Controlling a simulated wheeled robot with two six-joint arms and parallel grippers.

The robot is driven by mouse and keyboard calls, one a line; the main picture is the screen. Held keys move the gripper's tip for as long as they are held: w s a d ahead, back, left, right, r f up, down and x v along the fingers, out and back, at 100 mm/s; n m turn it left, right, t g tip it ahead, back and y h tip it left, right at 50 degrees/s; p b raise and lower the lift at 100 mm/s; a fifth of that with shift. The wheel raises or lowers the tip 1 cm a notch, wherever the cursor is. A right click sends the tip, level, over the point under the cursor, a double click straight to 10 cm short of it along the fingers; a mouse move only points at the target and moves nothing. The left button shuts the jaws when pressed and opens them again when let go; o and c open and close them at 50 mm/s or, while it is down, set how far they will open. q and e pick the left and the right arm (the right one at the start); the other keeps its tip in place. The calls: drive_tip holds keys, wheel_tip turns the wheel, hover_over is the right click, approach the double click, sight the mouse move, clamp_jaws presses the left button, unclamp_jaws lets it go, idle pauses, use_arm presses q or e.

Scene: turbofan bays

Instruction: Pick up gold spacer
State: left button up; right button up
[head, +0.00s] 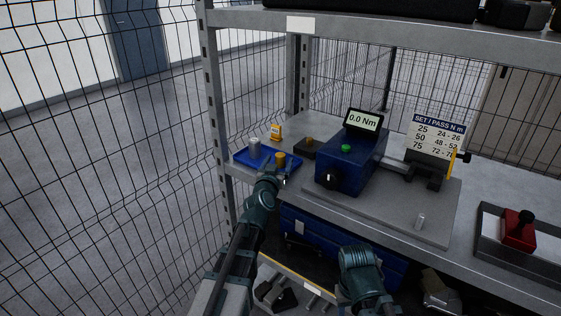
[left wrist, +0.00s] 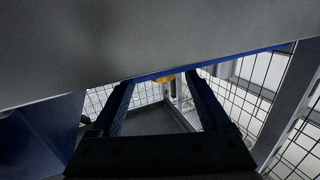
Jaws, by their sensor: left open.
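The gold spacer (head: 280,159) is a small gold cylinder standing at the right end of the blue tray (head: 243,159), on the left of the shelf. A silver cylinder (head: 254,147) stands in the tray to its left. My left gripper (head: 274,172) is just in front of the gold spacer, at the tray's front edge. In the left wrist view the left gripper (left wrist: 160,82) has its two fingers apart with nothing held. A gold piece (left wrist: 164,78), seemingly the spacer, shows between and beyond the fingertips, partly hidden by the tray edge.
A blue torque tester (head: 346,166) with a display stands right of the tray. A small yellow tag (head: 276,132) and a dark block (head: 307,148) are behind the tray. A shelf post (head: 215,120) rises to the left. A red part (head: 519,228) sits far right.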

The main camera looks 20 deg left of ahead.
sight(279, 160)
use_arm(q)
drive_tip(key=w, duration=0.3)
drive_tip(key=shift+a+f, duration=0.25)
drive_tip(key=shift+a, duration=0.05)
drive_tip(key=shift+w+d, duration=0.1)
drive_tip(key=shift+w, duration=0.25)
drive_tip(key=shift+s, duration=0.1)
drive_tip(key=shift+c, duration=0.5)
clamp_jaws()
